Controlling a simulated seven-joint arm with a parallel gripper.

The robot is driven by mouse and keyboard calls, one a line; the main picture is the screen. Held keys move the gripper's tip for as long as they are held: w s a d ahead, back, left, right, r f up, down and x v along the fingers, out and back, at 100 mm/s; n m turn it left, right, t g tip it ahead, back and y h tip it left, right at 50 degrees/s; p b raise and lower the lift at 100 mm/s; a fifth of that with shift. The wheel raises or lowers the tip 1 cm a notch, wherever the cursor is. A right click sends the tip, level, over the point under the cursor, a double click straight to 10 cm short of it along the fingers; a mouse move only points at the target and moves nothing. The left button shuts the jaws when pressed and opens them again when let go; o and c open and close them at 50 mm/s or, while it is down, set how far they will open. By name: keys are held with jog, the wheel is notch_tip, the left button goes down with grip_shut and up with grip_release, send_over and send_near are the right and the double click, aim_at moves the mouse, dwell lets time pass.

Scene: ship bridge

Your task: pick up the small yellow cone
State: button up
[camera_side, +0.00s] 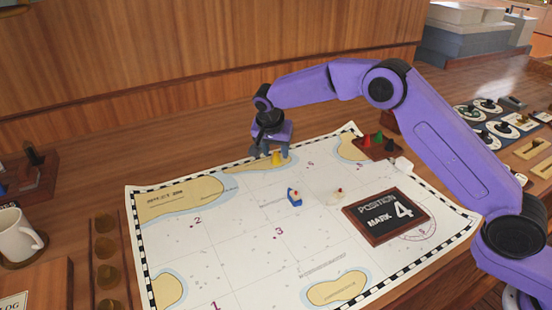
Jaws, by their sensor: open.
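The small yellow cone (276,158) stands on the sea chart (240,245), on a sand-coloured island near the chart's back edge. My gripper (270,152) is over that island, pointing down, with its fingers low and close to the cone. The gripper is open. The cone shows between or just in front of the fingers; I cannot tell which from this angle. The fingertips are small and partly dark against the wood behind.
A blue-and-white ship piece (295,197) and a pale piece with a red top (338,196) stand mid-chart. A dark sign (386,214) lies at right. A holder with red and green cones (378,146) is behind. A mug (18,236) stands far left. The chart's left half is mostly clear.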

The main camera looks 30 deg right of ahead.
grip_shut()
dwell(0.4)
